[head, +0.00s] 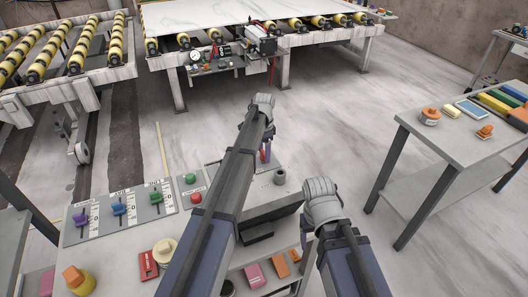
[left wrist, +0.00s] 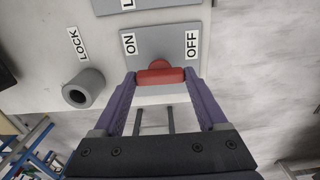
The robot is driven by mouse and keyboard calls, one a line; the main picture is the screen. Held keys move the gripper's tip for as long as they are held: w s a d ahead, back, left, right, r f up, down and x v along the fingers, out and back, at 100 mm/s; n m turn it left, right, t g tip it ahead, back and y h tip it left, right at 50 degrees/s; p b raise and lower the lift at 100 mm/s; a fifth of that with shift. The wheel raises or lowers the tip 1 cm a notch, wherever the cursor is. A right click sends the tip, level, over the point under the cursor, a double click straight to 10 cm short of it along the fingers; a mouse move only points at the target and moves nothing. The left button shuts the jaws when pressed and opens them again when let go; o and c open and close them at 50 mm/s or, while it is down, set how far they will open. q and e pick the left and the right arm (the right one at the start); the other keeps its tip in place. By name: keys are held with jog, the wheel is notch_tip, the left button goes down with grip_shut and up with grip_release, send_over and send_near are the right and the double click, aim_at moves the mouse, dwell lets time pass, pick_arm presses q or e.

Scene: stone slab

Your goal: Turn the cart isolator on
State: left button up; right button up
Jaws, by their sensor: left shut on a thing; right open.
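The cart isolator is a red handle (left wrist: 160,77) on a grey plate (left wrist: 160,48) marked ON at the left and OFF at the right in the left wrist view. My left gripper (left wrist: 160,82) has its two purple fingers shut on the sides of the red handle. I cannot tell for sure which label the handle points to. In the head view the left gripper (head: 266,153) is at the far right part of the cart top, mostly hidden by its own arm. My right gripper (head: 305,226) is open at the cart's right front, partly hidden by its wrist.
A grey cylinder (left wrist: 84,89) by a LOCK label stands left of the plate. The cart has coloured sliders (head: 118,208), a green button (head: 190,179) and a red button (head: 196,197). A side table (head: 450,150) stands right; a roller table with a slab (head: 210,17) stands behind.

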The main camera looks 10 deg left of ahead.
dwell(0.3)
pick_arm(q)
jog(key=o, duration=1.3)
jog(key=shift+r, duration=0.1)
notch_tip(320, 180, up, 8)
jog(key=p, duration=0.8)
jog(key=shift+f, duration=0.2)
jog(key=shift+f, duration=0.15)
notch_tip(320, 180, down, 8)
jog(key=b, duration=0.8)
jog(key=shift+r, duration=0.2)
